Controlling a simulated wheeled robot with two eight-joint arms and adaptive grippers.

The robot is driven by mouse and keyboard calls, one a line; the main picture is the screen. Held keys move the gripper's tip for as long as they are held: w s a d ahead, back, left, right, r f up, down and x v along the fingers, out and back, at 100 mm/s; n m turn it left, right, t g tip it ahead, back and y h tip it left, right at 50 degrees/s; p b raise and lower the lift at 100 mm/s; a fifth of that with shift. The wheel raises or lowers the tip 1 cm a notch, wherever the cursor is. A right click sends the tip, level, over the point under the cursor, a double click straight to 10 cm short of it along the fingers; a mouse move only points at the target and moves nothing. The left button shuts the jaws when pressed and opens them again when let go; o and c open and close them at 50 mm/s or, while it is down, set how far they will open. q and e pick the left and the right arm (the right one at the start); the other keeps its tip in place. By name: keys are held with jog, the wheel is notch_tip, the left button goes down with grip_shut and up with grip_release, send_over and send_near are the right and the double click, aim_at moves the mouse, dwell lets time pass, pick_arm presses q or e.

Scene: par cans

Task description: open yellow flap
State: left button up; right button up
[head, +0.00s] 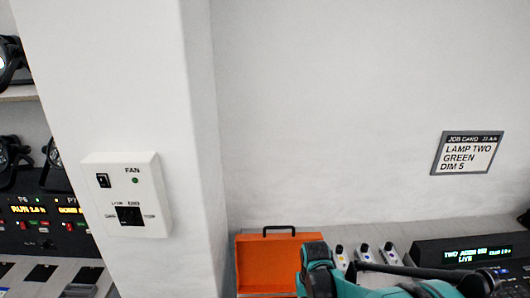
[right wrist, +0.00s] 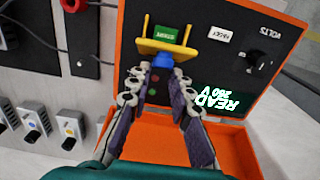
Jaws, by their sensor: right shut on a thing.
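The yellow flap (right wrist: 165,48) is on the black panel (right wrist: 215,62) inside the lid of an orange case, near a green label (right wrist: 167,33). A blue tab (right wrist: 163,65) sits at the flap's near edge. My right gripper (right wrist: 164,75) is shut on this tab, with one fingertip on each side. How far the flap is tilted is hard to tell. In the head view the orange case (head: 258,262) stands at the bottom, partly behind my teal right arm. The flap and right fingertips are hidden there. My left gripper is not in view.
The panel also has a dial (right wrist: 260,61) marked VOLTS and a lit green readout (right wrist: 220,98). Small grey switch boxes (right wrist: 68,128) stand beside the case. A wall column with a fan control (head: 128,195) rises left of the case in the head view.

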jog(key=shift+w, duration=0.15)
jog(key=shift+w+f, duration=0.2)
jog(key=shift+w, duration=0.25)
jog(key=shift+w+f+b, duration=0.1)
jog(key=shift+w+b, duration=0.05)
jog(key=shift+b, duration=0.2)
jog(key=shift+w+f, duration=0.1)
jog(key=shift+w, duration=0.15)
jog(key=o, duration=0.7)
notch_tip(320, 180, up, 7)
jog(key=p, duration=0.4)
